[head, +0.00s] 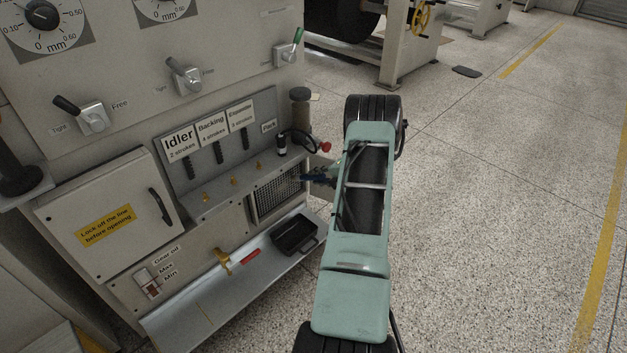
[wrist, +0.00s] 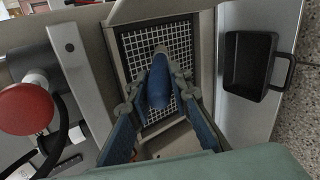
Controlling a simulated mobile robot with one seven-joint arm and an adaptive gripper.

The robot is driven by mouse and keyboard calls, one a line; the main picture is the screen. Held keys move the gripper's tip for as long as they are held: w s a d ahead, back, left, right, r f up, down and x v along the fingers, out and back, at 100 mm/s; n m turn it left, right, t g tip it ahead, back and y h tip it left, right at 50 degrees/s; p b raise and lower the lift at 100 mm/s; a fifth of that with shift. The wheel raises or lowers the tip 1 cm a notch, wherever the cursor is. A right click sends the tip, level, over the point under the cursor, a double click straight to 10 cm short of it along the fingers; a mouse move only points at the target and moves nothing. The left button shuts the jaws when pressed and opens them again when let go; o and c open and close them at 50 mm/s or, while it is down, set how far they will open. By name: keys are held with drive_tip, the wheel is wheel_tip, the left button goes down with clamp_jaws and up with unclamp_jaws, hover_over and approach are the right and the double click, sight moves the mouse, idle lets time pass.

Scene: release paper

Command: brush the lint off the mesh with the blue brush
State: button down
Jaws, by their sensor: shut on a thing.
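The mesh (head: 277,197) is a grille of pale wires over a dark opening, low on the machine's front. It fills the upper middle of the wrist view (wrist: 184,40). The blue brush (wrist: 158,86) is between my gripper's fingers, its blue body in front of the mesh. My gripper (head: 318,179) is shut on the brush, at the mesh's right side in the head view. The brush and fingers hide part of the mesh. I cannot tell whether the bristles touch the wires. I cannot make out any lint.
A black pan (head: 294,236) with a handle stands on the metal ledge (head: 205,305) below the mesh. A red knob (wrist: 26,108) sticks out at left in the wrist view. A closed cabinet door (head: 110,215) and labelled slots are left of the mesh. Open floor lies right.

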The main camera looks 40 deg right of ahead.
drive_tip(key=shift+w+d+r, duration=0.1)
drive_tip(key=shift+d, duration=0.05)
drive_tip(key=s, duration=0.6)
drive_tip(key=shift+d, duration=0.2)
idle(0.3)
drive_tip(key=shift+s, duration=0.1)
drive_tip(key=s, duration=0.3)
drive_tip(key=shift+d, duration=0.15)
idle(0.4)
